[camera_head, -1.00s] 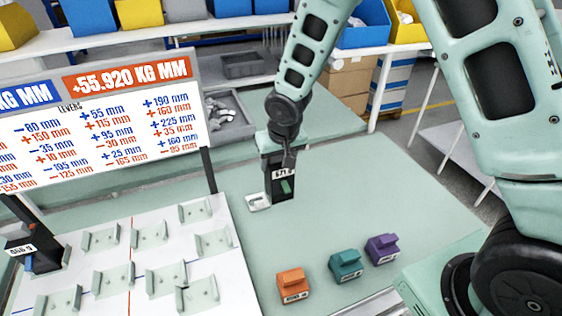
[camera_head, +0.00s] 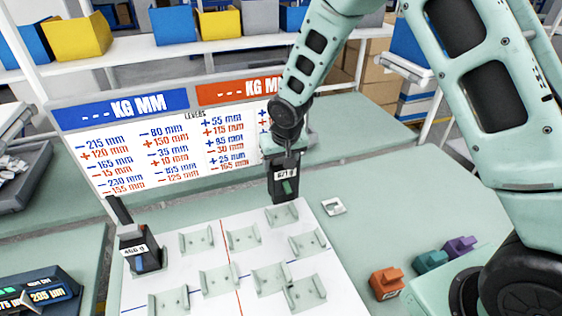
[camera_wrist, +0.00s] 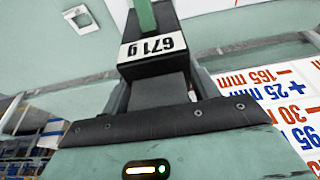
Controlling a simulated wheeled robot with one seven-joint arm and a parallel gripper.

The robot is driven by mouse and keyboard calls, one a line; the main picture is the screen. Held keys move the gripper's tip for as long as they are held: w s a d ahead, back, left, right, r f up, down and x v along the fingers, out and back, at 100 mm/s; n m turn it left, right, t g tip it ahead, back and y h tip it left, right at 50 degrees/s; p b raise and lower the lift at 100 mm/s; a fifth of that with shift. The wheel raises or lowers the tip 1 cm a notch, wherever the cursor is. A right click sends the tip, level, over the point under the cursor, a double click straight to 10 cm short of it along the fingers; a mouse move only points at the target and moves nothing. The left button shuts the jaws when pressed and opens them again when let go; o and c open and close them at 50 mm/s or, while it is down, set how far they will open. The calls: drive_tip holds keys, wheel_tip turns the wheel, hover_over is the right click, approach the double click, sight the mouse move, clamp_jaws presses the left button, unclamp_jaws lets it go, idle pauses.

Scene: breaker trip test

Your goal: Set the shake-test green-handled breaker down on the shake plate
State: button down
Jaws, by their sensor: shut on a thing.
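My gripper (camera_head: 287,158) is shut on a dark breaker (camera_head: 283,203) with a green handle and a white label that seems to read 671 g. In the wrist view the label and green handle (camera_wrist: 147,15) show between the fingers. The breaker is upright at the back right edge of a white plate (camera_head: 215,289) with red and blue lines, which I take for the shake plate. Several pale green cradles (camera_head: 243,238) stand on the plate, one just in front of the breaker. I cannot tell the gap beneath the breaker.
A second dark breaker (camera_head: 140,250), labelled 466 g with a blue handle, stands at the plate's left. A board (camera_head: 170,140) of lever figures rises behind. A small pale bracket (camera_head: 333,206) lies right of the plate. Orange (camera_head: 386,283), teal (camera_head: 430,261) and purple (camera_head: 460,245) blocks sit front right.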

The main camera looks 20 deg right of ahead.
sight(281, 187)
drive_tip(key=shift+f+b, duration=0.1)
drive_tip(key=shift+b, duration=0.25)
drive_tip(key=shift+f+b, duration=2.4)
drive_tip(key=shift+f, duration=0.35)
drive_tip(key=shift+f+b, duration=1.85)
drive_tip(key=shift+b, duration=0.15)
drive_tip(key=shift+c, duration=1.6)
unclamp_jaws()
drive_tip(key=b+v, duration=0.3)
drive_tip(key=v, duration=1.4)
drive_tip(key=shift+r, duration=0.2)
drive_tip(key=shift+s, duration=0.1)
drive_tip(key=s+a+f+n+g, duration=0.1)
drive_tip(key=s+a+f+n, duration=0.2)
drive_tip(key=s, duration=1.1)
drive_tip(key=s+a+f+n+g+b, duration=0.1)
drive_tip(key=s+a+f+n+g, duration=0.1)
drive_tip(key=s, duration=1.2)
drive_tip(key=a+f+n, duration=0.1)
drive_tip(key=n, duration=0.1)
drive_tip(key=shift+s+n+y, duration=0.2)
drive_tip(key=shift+n+y, duration=0.1)
drive_tip(key=shift+n, duration=0.1)
